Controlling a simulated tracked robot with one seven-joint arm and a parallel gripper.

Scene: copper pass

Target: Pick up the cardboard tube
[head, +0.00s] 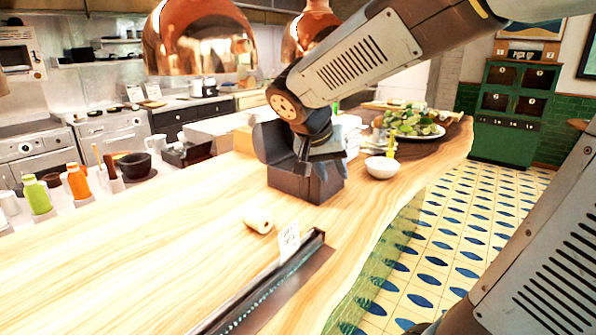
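A short, pale beige cylinder (258,219), which looks like the cardboard tube, lies on its side on the wooden counter in the head view. It lies just behind a small white card. My gripper (325,172) hangs from the arm farther back and to the right of the tube, apart from it. It points down over or in front of a dark box (290,187). The fingers are dark and small against the box, so their opening and anything between them are unclear.
A long dark rail (262,285) with the white card (289,241) runs along the counter's front edge. A white bowl (382,167) and a plate of greens (412,122) stand farther back. Copper lamps (200,38) hang above. The counter left of the tube is clear.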

